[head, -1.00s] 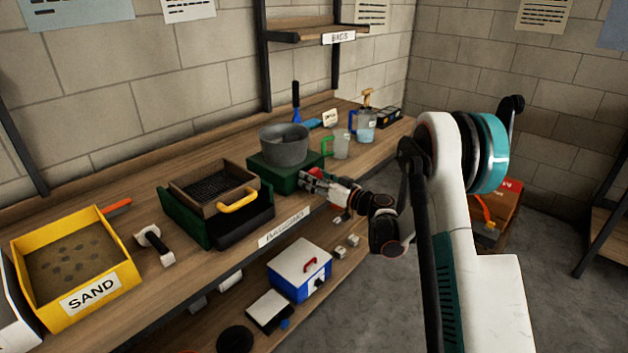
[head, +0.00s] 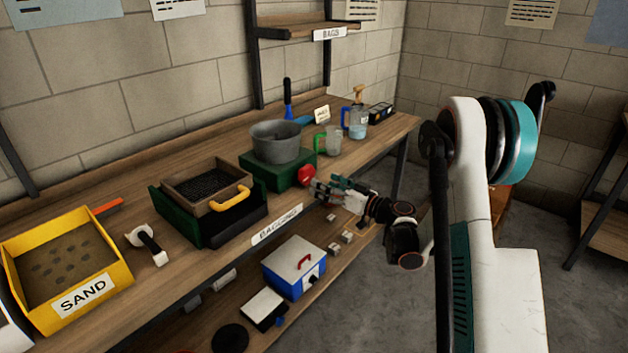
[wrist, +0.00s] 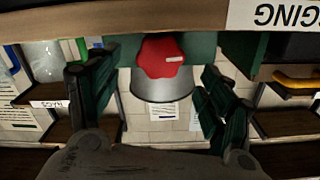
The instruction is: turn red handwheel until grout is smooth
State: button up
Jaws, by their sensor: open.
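The red handwheel (head: 307,175) sits on the front of a green mixer base (head: 270,168) that carries a grey bowl (head: 277,141) on the bench. The inside of the bowl shows only as grey in the head view; I cannot tell whether grout in it is smooth. My gripper (head: 322,186) is in front of the handwheel, to its right in the head view, open and empty. In the wrist view the handwheel (wrist: 162,57) lies beyond and between the spread fingers (wrist: 155,95), apart from them, with a small white mark on its face.
A framed sieve (head: 207,186) with a yellow handle stands left of the mixer, and a yellow sand box (head: 68,262) further left. Clear jugs (head: 330,143) stand behind right. A blue box (head: 294,267) and small blocks are on the lower shelf.

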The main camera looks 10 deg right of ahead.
aim_at(310, 177)
jog(key=shift+v, duration=1.95)
jog(key=shift+n, duration=0.4)
jog(key=x, duration=0.9)
jog(key=shift+w+a+r, duration=0.15)
jog(key=shift+w+a, duration=0.2)
jog(key=shift+w, duration=0.15)
jog(key=c, duration=1.1)
